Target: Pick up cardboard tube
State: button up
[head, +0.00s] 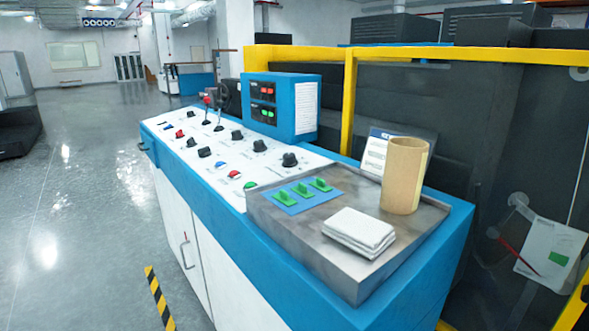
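The cardboard tube (402,178) is tan and stands upright on the grey metal top (290,245) at the right end of a blue and white control console. Its open upper end faces up. A card with print on it (375,152) leans behind it to the left. A folded white cloth or pad (358,232) lies in front of the tube to the left, apart from it. My gripper is not in view.
Green switches on a blue plate (303,195) sit left of the tube. The console's knobs and levers (205,110) and a blue display box (283,105) are farther back. A yellow rail (350,100) runs behind. Open floor (80,200) lies left.

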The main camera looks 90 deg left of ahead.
aim_at(406, 157)
jog(key=k+l+u, duration=0.1)
jog(key=u, duration=2.2)
jog(key=l+u, duration=0.2)
jog(key=l, duration=0.2)
jog(key=k, duration=0.05)
